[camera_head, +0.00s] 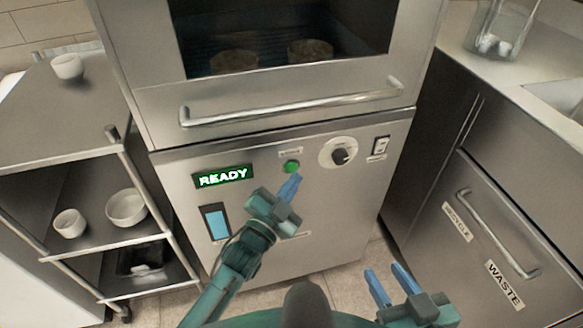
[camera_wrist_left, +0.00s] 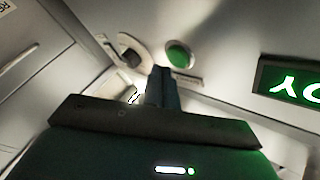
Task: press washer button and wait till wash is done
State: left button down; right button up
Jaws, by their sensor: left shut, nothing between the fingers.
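The washer (camera_head: 330,215) is a steel machine with a dark window and a handle. Its display (camera_head: 222,177) reads READY in green. A round green button (camera_head: 292,166) sits on the panel between the display and a dial (camera_head: 340,155). My left gripper (camera_head: 289,186) is shut and empty, with its blue fingertips just below the button. In the left wrist view the button (camera_wrist_left: 179,55) is just beyond the fingertips (camera_wrist_left: 160,72), with a visible offset; I cannot tell whether they touch. My right gripper (camera_head: 388,284) is open and empty, low at the right.
A steel cart (camera_head: 60,110) with several white bowls stands at left. A handle bar (camera_head: 290,108) juts out above the panel. A rocker switch (camera_head: 380,146) is right of the dial. A WASTE drawer (camera_head: 490,240) is at right, below a counter with a sink.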

pick_arm(q)
jog(key=shift+w, duration=0.1)
jog(key=shift+w+a, duration=0.15)
jog(key=shift+w, duration=0.2)
jog(key=shift+w+a, duration=0.15)
jog(key=shift+w, duration=0.3)
dwell(0.6)
jog(key=shift+s, duration=0.1)
jog(key=shift+s+d+p, duration=0.3)
jog(key=shift+s, duration=0.5)
